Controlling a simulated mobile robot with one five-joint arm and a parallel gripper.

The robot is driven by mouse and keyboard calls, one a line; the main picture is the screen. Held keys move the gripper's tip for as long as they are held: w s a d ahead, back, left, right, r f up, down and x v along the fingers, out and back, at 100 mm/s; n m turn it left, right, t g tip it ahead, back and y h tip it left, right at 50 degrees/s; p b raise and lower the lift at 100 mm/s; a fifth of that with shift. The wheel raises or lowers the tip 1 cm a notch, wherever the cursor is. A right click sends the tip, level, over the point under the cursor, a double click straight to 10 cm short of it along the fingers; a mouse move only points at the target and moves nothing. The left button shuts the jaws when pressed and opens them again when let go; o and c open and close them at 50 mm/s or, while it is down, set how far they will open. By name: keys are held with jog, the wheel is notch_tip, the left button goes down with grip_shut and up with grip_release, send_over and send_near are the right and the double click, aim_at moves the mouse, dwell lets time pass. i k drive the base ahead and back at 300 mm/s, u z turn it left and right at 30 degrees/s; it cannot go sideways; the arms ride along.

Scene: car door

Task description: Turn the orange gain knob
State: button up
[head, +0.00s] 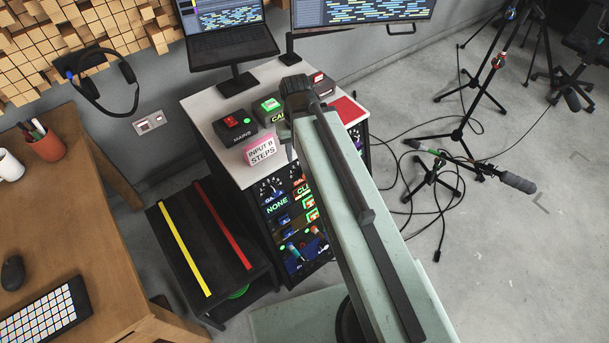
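The control panel (283,222) is on the front of a white-topped rack. It carries small knobs, lit green and red buttons and labels such as "NONE". A small orange-looking spot (314,230) shows low on the panel beside my arm; it is too small to tell for certain that it is the orange gain knob. My arm crosses in front of the rack's right part and hides some of the panel.
A black stool (205,245) with yellow and red stripes stands left of the panel. Microphone stands (455,135) and cables occupy the floor at right.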

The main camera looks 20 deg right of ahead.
aim_at(299, 173)
jog(key=u, duration=0.05)
jog(key=k, duration=1.7)
jog(key=u, duration=0.8)
jog(key=i, duration=1.05)
jog(key=z, duration=0.05)
